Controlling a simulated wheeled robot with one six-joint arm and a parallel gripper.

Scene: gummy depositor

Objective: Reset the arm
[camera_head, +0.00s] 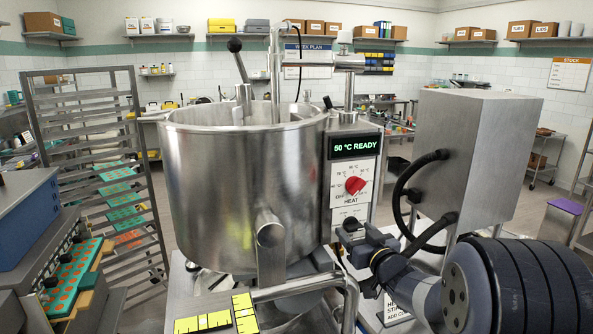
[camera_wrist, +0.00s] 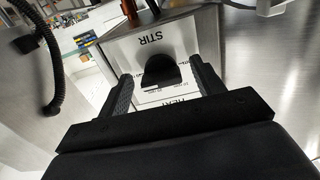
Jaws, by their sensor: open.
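My gripper (camera_wrist: 162,72) is open in the wrist view, its two dark fingers apart. A black knob (camera_wrist: 161,69) on the panel marked STIR, which appears upside down, shows between the fingers. I cannot tell whether they touch it. In the head view my arm comes in from the lower right, and my gripper (camera_head: 356,238) is at the lower part of the control panel (camera_head: 340,180). It partly hides that part of the panel. Above it are a red HEAT knob (camera_head: 355,185) and a green display (camera_head: 356,146) reading "50 °C READY".
A large steel kettle (camera_head: 225,190) stands left of the panel. A grey steel box (camera_head: 470,150) with black cables stands right, close behind my arm. A tray rack (camera_head: 95,150) and a depositor with a green mould (camera_head: 75,275) are at the left. Yellow markings (camera_head: 202,322) lie in front.

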